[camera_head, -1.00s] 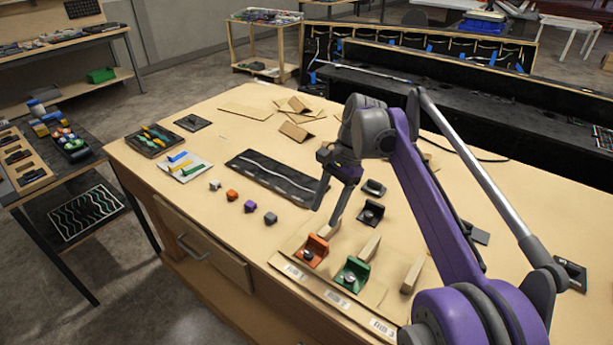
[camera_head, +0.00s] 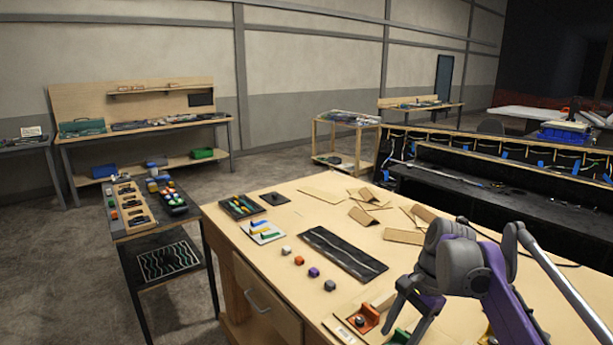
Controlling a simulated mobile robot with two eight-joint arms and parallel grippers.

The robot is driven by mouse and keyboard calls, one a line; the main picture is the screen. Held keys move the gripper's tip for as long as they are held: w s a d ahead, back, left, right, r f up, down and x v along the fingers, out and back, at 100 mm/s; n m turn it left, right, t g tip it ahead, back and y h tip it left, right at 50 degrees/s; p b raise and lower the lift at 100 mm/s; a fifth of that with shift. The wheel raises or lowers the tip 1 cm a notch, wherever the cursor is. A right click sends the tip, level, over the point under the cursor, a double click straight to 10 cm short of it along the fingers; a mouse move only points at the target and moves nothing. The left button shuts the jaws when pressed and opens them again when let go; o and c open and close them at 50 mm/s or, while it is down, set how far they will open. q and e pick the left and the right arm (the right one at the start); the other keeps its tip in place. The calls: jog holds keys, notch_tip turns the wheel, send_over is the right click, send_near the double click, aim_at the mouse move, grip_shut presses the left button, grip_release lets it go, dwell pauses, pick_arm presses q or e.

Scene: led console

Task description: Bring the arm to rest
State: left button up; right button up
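My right arm, with purple and grey links, comes in from the lower right. Its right gripper (camera_head: 402,335) points down over the workbench (camera_head: 225,222), near the front row of coloured blocks. Its two fingers are spread apart, with nothing seen between them. An orange block (camera_head: 366,318) stands just left of the fingers. A green block (camera_head: 398,337) shows partly below them, cut off by the frame's bottom edge. I cannot tell how high the fingertips are above the bench. My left gripper is not in view.
On the bench lie a dark board with a wavy white line (camera_head: 343,252), several small cubes (camera_head: 314,272), a tray of coloured pieces (camera_head: 242,207) and cardboard pieces (camera_head: 362,215). A dark side table (camera_head: 140,235) stands left. A black console (camera_head: 455,182) stands behind the bench.

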jog(key=s+f+n+t+h, duration=0.3)
jog(key=s+f+n+t, duration=0.3)
jog(key=s+f+n, duration=0.6)
jog(key=s+a+f, duration=0.1)
jog(key=s+f, duration=0.3)
jog(key=s, duration=0.4)
jog(key=shift+s+f+n+t+h, duration=0.3)
jog(key=shift+f+h, duration=0.1)
